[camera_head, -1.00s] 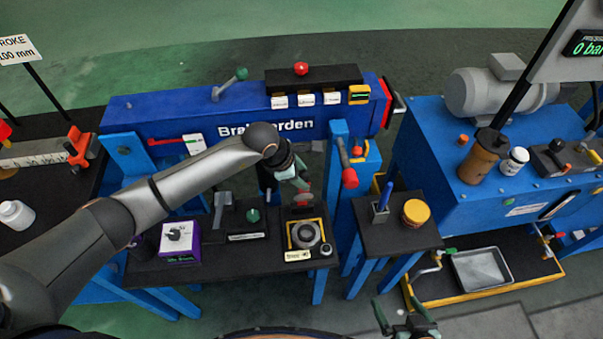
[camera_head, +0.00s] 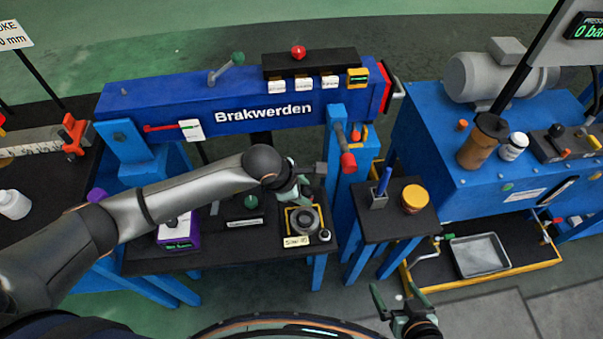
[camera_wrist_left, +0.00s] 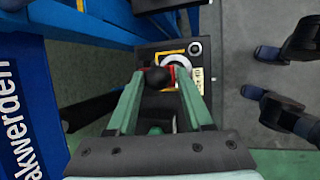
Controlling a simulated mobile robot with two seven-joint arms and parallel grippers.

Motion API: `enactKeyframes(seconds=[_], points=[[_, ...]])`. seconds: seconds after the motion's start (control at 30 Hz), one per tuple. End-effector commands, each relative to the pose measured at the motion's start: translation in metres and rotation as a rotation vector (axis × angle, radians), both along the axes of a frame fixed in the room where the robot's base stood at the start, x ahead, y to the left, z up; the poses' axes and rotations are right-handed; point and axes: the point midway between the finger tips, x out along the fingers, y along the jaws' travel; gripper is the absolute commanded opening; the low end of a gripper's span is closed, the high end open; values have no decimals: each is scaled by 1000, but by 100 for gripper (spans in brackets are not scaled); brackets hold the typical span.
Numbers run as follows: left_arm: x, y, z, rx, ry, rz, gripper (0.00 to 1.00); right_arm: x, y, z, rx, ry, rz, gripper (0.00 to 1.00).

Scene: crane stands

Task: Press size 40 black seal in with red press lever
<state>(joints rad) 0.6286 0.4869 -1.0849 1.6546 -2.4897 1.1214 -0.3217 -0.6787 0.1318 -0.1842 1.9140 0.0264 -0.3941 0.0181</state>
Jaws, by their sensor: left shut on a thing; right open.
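My left gripper (camera_head: 303,198) is low over the press fixture at the front right of the workbench. In the left wrist view, its fingers (camera_wrist_left: 168,78) are closed around a red part with a black ball knob (camera_wrist_left: 158,77), which looks like the red press lever (camera_wrist_left: 172,74). The lever is mostly hidden in the head view. Just below the gripper, a dark grey ring (camera_head: 306,222) sits in a yellow-framed station labelled "Size 40" (camera_head: 297,241). I cannot tell the black seal from its seat. My right gripper (camera_head: 402,306) is open and empty at the bottom, away from the bench.
A purple-sided box (camera_head: 176,229) and a green-knobbed device (camera_head: 251,203) stand left of the station. A small round part (camera_head: 325,235) is at its right. The blue Brakwerden beam (camera_head: 170,97) runs behind.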

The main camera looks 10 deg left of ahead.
Motion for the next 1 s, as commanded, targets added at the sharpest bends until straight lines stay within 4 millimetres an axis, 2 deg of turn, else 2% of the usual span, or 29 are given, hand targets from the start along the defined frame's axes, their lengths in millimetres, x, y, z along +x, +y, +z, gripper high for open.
enactKeyframes(seconds=[0.03, 0.33, 0.93, 0.97, 1.0], points=[[-10, -3, -10, 0, 12, -2, 0, 0, 0, -6, 0, 0, 0, 100], [-30, -8, -26, 2, 8, 0, 0, 0, 0, -18, 0, 0, 0, 100], [-35, -10, -29, 3, 5, 0, 0, 0, 0, -20, 0, 0, 0, 100], [-34, -10, -29, 3, 5, 0, 45, 0, 0, -20, 0, 0, 0, 100], [-34, -10, -29, 3, 5, 0, 49, 0, 0, -20, 0, 0, 0, 100]])
